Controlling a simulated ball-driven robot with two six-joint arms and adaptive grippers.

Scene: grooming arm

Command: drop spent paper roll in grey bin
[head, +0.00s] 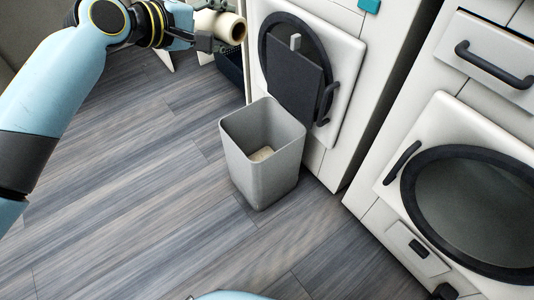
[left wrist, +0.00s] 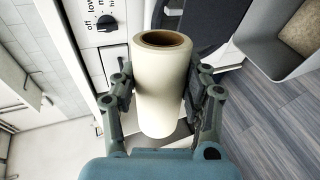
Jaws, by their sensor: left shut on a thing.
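The spent paper roll (head: 231,28) is a cream tube with a brown inner core, at the top of the head view. My left gripper (head: 208,38) is shut on it and holds it in the air. In the left wrist view the roll (left wrist: 163,85) sits between both fingers of the gripper (left wrist: 163,95). The grey bin (head: 264,165) stands open on the floor, to the right of and below the roll in the head view. Something beige lies inside it. The bin also shows at the upper right of the left wrist view (left wrist: 262,52). My right gripper is not in view.
A white machine with a round door (head: 345,75) stands behind the bin, with a dark flat panel (head: 295,85) in front of its door. A second machine (head: 480,200) stands at the right. The wood floor (head: 130,210) left of the bin is clear.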

